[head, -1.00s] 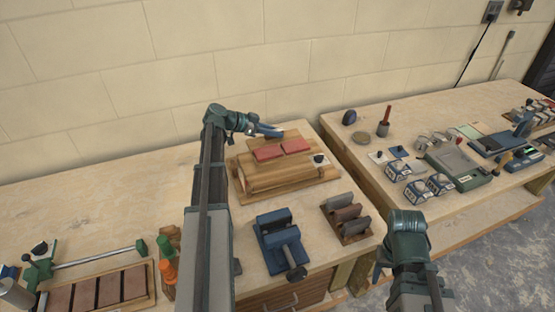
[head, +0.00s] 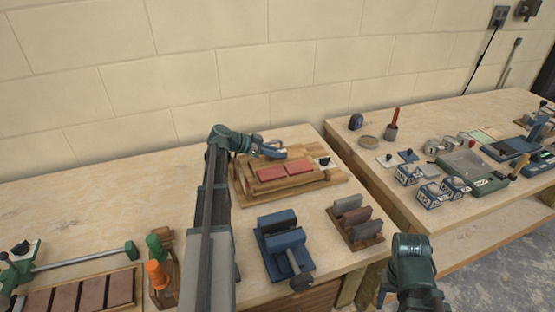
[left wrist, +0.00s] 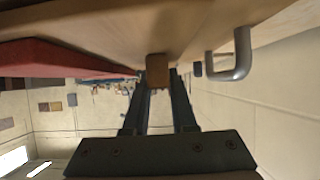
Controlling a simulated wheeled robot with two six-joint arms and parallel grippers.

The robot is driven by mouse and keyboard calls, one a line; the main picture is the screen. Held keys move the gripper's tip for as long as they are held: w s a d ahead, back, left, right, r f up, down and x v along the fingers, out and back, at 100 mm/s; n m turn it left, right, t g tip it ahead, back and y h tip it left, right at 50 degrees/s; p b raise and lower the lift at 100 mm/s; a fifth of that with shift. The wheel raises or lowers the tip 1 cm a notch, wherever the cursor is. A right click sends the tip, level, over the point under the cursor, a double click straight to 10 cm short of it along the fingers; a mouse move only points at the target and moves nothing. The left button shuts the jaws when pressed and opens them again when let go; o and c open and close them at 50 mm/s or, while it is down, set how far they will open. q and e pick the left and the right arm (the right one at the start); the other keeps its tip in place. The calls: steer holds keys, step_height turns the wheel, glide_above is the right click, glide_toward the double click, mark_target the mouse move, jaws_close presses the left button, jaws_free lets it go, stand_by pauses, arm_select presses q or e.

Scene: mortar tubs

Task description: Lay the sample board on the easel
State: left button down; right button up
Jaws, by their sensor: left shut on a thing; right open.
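The sample board (head: 259,178), a wooden board with two red tiles (head: 285,171), lies nearly flat over the wooden easel (head: 333,180) at the back of the left bench. I cannot tell whether its whole underside touches the easel. My left gripper (head: 274,153) is at the board's back edge, shut on it. In the left wrist view, its fingers (left wrist: 157,85) close on a small wooden part (left wrist: 158,70) below the board, with red at left and a metal hook (left wrist: 237,58) at right. My right gripper (head: 382,297) is open and empty at the lower right, away from the board.
A blue vise (head: 282,240) and a rack of trowel-like blocks (head: 355,220) stand in front of the easel. An orange-handled tool (head: 157,275) and a brick tray (head: 80,295) are at the lower left. The right bench (head: 450,115) carries several small items. The left bench's back left is bare.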

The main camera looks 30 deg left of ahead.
arm_select(q)
steer(key=shift+f, duration=0.15)
steer(key=c, duration=0.7)
jaws_free()
steer(key=shift+r, duration=0.25)
steer(key=p+v, duration=0.5)
steer(key=v, duration=0.5)
steer(key=shift+s+a+p, duration=0.15)
steer(key=shift+s+p, duration=0.05)
steer(key=shift+p, duration=0.1)
steer(key=shift+s+a+r, duration=0.3)
steer(key=shift+s+a, duration=0.1)
steer(key=shift+s, duration=0.15)
